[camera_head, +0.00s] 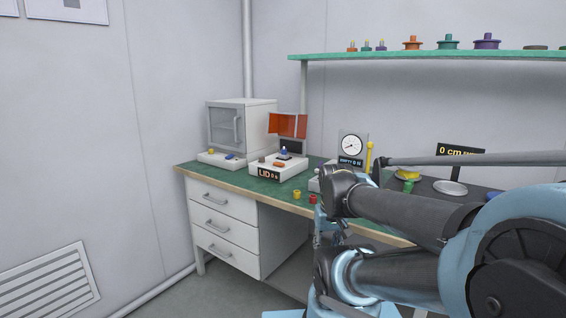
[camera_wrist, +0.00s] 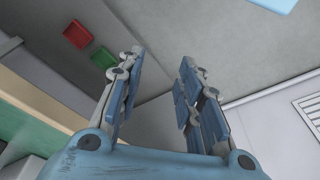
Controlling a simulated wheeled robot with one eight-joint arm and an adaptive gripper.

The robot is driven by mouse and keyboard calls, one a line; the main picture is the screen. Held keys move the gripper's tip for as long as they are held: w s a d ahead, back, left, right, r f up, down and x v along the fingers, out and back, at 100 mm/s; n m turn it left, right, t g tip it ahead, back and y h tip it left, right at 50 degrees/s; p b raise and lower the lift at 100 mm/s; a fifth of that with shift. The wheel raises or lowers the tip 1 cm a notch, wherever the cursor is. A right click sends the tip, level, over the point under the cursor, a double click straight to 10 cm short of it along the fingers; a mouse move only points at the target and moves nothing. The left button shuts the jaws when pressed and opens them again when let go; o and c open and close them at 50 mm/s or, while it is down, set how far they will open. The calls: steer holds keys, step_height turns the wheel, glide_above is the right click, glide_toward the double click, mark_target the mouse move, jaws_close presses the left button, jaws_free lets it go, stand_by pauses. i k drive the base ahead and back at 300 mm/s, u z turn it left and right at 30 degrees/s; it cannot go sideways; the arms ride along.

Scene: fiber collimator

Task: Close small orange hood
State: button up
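The small orange hood (camera_head: 288,125) is a translucent panel standing raised above a white device on the green workbench, left of the middle in the head view. The white device (camera_head: 290,170) carries a dark label reading "LID" on its front. My gripper (camera_wrist: 160,70) shows in the wrist view with its two blue-padded fingers apart and nothing between them. In the head view my arm fills the lower right, well to the right of the hood and nearer to me. The hood is not in the wrist view.
A white cabinet with a window (camera_head: 225,127) stands left of the device. A yellow cup (camera_head: 297,194) and a red cup (camera_head: 313,199) sit by the bench's front edge. A dial gauge (camera_head: 352,146) stands to the right. A green shelf (camera_head: 430,55) hangs above.

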mark_target(291, 125)
steer(key=i, duration=0.25)
steer(key=u, duration=0.15)
steer(key=k, duration=1.3)
steer(key=u, duration=0.7)
steer(key=i, duration=1.85)
steer(key=z, duration=0.55)
